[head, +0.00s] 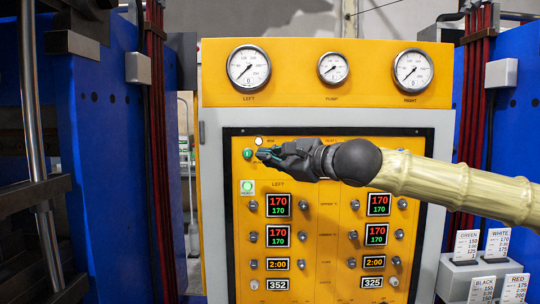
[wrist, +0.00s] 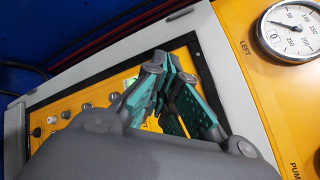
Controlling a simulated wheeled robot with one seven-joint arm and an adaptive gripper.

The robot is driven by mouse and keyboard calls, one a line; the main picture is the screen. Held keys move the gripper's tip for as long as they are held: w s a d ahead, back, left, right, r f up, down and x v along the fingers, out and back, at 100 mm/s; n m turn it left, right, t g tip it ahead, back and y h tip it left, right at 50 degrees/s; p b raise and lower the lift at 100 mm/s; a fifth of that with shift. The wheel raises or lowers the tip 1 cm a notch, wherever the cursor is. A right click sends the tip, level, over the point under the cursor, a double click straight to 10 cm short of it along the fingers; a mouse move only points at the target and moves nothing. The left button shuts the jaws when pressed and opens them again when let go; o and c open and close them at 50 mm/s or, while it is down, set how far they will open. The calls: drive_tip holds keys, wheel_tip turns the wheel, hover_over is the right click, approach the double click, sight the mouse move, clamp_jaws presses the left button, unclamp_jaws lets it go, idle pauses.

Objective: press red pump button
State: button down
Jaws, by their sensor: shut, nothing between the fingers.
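My gripper (head: 266,154) is shut and empty, at the upper left of the yellow control panel (head: 330,270). Its dark fingers with teal pads point left, close to a round green button (head: 247,153). I cannot tell whether the fingertips touch the panel. No red pump button shows; the fingers cover the panel just right of the green button. A white round lamp (head: 258,141) sits just above the fingers. In the wrist view, the fingers (wrist: 168,72) are together in front of the panel and hide part of it.
Three gauges line the top: left (head: 249,68), pump (head: 333,68) and right (head: 412,69). Knobs and lit displays (head: 278,205) fill the panel below my arm. Blue press frames (head: 100,150) stand on both sides. Labelled card holders (head: 480,270) stand at lower right.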

drive_tip(key=w+p, duration=0.4)
drive_tip(key=w, duration=0.4)
drive_tip(key=shift+w, duration=0.4)
drive_tip(key=shift+w+p, duration=0.2)
drive_tip(key=shift+p, duration=0.2)
idle(1.1)
drive_tip(key=shift+w, duration=0.2)
drive_tip(key=shift+w+p, duration=0.6)
drive_tip(key=shift+w, duration=0.25)
idle(1.5)
drive_tip(key=shift+s+f, duration=0.1)
drive_tip(key=shift+s, duration=0.1)
drive_tip(key=shift+s+b, duration=0.85)
drive_tip(key=shift+s, duration=0.2)
drive_tip(key=shift+s, duration=0.1)
